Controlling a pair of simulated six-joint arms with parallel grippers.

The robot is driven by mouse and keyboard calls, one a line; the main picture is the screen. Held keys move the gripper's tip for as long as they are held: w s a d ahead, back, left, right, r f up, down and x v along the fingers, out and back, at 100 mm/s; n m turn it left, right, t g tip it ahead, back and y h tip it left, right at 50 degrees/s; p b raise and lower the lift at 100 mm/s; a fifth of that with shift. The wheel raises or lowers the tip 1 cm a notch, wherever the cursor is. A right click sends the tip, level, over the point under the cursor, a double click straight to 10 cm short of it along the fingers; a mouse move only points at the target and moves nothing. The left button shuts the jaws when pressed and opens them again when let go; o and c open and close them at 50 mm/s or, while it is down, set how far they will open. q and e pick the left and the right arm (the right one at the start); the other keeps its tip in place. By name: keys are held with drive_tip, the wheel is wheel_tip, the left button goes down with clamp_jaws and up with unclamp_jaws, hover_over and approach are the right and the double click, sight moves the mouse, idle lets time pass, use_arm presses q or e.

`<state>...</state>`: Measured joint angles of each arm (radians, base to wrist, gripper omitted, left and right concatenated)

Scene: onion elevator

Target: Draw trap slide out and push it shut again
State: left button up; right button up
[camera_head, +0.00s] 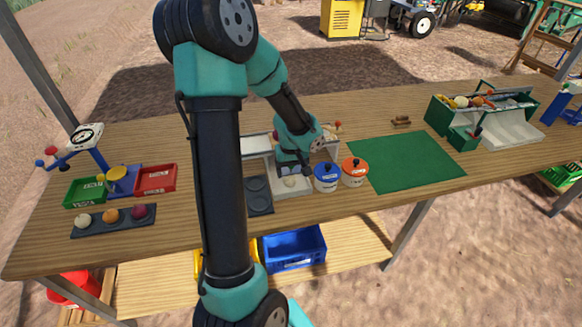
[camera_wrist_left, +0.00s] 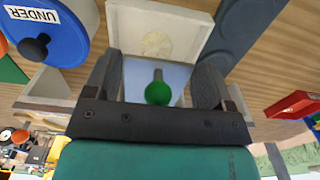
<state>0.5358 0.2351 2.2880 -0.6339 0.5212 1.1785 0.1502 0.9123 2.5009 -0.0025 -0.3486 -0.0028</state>
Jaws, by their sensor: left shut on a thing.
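My left gripper (camera_head: 291,166) reaches down at the grey and white machine (camera_head: 256,146) in the middle of the table. In the left wrist view its two dark fingers (camera_wrist_left: 157,88) stand either side of a pale plate (camera_wrist_left: 139,80), which I take as the trap slide. A green ball knob (camera_wrist_left: 158,93) on a short grey stem shows in front of the plate. The gripper is shut on the slide; the exact contact is hard to see. My right gripper is not in view.
A blue-lidded jar (camera_head: 327,177) and an orange-lidded jar (camera_head: 354,170) stand close right of the gripper. A dark plate (camera_head: 259,197) lies to its left. A green mat (camera_head: 405,160) lies clear farther right. Green (camera_head: 85,192) and red (camera_head: 156,178) trays stand left.

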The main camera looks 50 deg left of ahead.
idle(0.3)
use_arm(q)
drive_tip(key=shift+w+a, duration=0.55)
drive_tip(key=shift+a, duration=0.75)
drive_tip(key=shift+w+a, duration=0.5)
drive_tip(key=shift+a, duration=0.75)
drive_tip(key=shift+w+a, duration=0.55)
drive_tip(key=shift+a, duration=0.75)
drive_tip(key=o, duration=0.9)
drive_tip(key=shift+r, duration=0.15)
drive_tip(key=shift+r, duration=2.85)
